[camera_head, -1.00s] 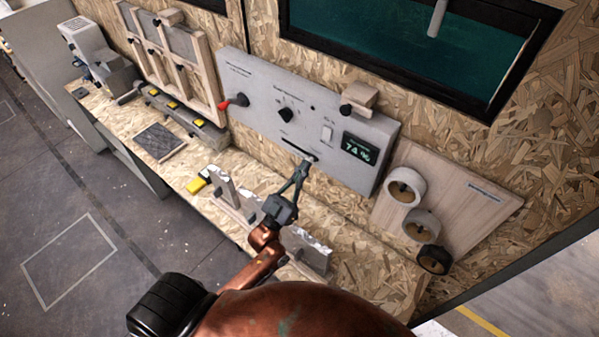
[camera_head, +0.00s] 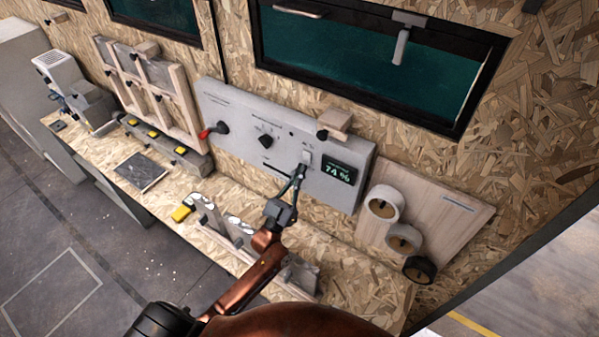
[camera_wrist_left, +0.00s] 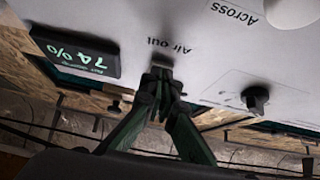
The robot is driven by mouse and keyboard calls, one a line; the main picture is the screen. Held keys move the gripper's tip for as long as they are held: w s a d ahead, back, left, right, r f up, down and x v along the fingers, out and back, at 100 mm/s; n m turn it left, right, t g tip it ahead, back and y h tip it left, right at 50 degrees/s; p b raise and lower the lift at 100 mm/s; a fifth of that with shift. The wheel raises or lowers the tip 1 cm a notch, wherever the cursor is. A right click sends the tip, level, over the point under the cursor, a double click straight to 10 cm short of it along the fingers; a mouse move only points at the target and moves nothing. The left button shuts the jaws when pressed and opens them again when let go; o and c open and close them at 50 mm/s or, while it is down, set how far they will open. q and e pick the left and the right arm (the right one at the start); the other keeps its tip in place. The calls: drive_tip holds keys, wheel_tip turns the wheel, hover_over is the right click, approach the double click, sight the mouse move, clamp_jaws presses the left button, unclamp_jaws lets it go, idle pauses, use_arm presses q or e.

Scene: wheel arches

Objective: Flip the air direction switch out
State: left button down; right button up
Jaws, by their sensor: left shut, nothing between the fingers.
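The grey control panel (camera_head: 236,112) is mounted on the chipboard wall. Its air direction switch (camera_head: 306,157) is a small pale rocker left of the display. My left gripper (camera_head: 300,170) is shut and empty, its fingertips right at the lower end of the switch. In the left wrist view the shut fingertips (camera_wrist_left: 160,80) cover most of the switch (camera_wrist_left: 161,63), beside the printed words "Air out". I cannot tell whether they touch it or which way the rocker is tilted. My right gripper is not in view.
The panel also carries a 74 % display (camera_head: 339,173), a black knob (camera_head: 265,140), a red lever (camera_head: 212,131) and a slot. A wooden board (camera_head: 450,212) with round rings stands to the right. Brackets stand on the bench (camera_head: 345,258) below.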

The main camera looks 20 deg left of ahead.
use_arm(q)
drive_tip(key=b, duration=0.3)
drive_tip(key=shift+w+f+t, duration=0.4)
drive_tip(key=shift+w+b, duration=0.1)
drive_tip(key=shift+b, duration=0.2)
drive_tip(key=shift+r, duration=0.25)
drive_tip(key=v, duration=0.7)
drive_tip(key=shift+f, duration=0.25)
